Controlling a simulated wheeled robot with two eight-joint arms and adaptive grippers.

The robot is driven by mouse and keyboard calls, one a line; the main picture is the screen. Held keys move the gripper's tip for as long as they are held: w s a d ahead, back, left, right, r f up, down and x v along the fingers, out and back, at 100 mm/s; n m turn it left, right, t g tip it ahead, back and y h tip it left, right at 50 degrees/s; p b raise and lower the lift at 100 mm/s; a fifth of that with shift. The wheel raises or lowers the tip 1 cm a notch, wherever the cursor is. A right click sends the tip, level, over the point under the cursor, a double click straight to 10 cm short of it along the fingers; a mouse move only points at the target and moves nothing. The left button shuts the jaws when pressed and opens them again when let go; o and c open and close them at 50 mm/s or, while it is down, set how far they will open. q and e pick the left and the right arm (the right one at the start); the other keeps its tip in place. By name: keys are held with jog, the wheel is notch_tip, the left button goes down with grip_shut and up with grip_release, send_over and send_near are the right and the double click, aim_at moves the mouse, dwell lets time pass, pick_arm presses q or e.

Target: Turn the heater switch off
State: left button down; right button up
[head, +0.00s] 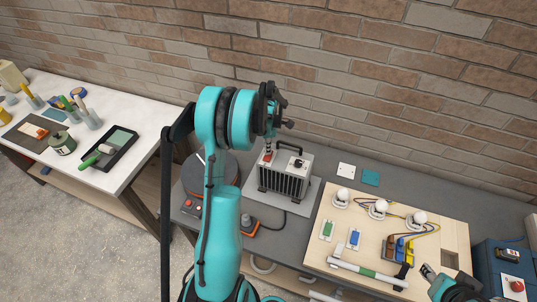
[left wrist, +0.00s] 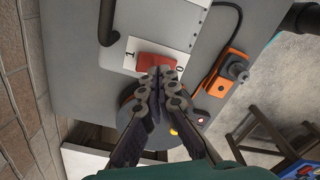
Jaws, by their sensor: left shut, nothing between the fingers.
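The heater (head: 283,178) is a grey metal box with a dark grille and a handle, on the grey workbench. Its red rocker switch (left wrist: 156,63) sits on a white plate marked 1 and 0 in the left wrist view. My left gripper (left wrist: 161,76) is shut and empty, its fingertips right at the switch's edge; whether they touch cannot be told. In the head view the left gripper (head: 267,146) points down over the heater's left end, partly covering the switch. My right gripper (head: 432,278) is at the lower right over the bench front, its jaws unclear.
An orange box with a knob (left wrist: 229,72) stands beside the heater, with a black cable. A wooden board (head: 335,230) with bulbs, switches and wires lies to the right. A brick wall (head: 380,60) rises behind. A white table (head: 120,95) with tools is at the left.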

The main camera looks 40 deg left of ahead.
aim_at(268, 157)
pick_arm(q)
notch_tip(268, 157, up, 5)
jog(key=shift+f+p, duration=0.1)
jog(key=shift+p, duration=0.95)
jog(key=shift+d, duration=0.1)
jog(key=s+d+f+m+t+b, duration=0.1)
jog(key=s+d+m+t+b, duration=0.15)
jog(key=d+m+b, duration=0.45)
jog(key=s+d+f+m+t+b, duration=0.1)
jog(key=s+d+m+b, duration=0.2)
jog(key=d+m+b, duration=0.35)
jog(key=s+d+f+m+t+b, duration=0.3)
jog(key=s+d+f+m+b, duration=0.9)
jog(key=b, duration=0.5)
jog(key=shift+d+f+m+t, duration=0.35)
jog(key=shift+d+f+m, duration=0.25)
jog(key=shift+m, duration=0.45)
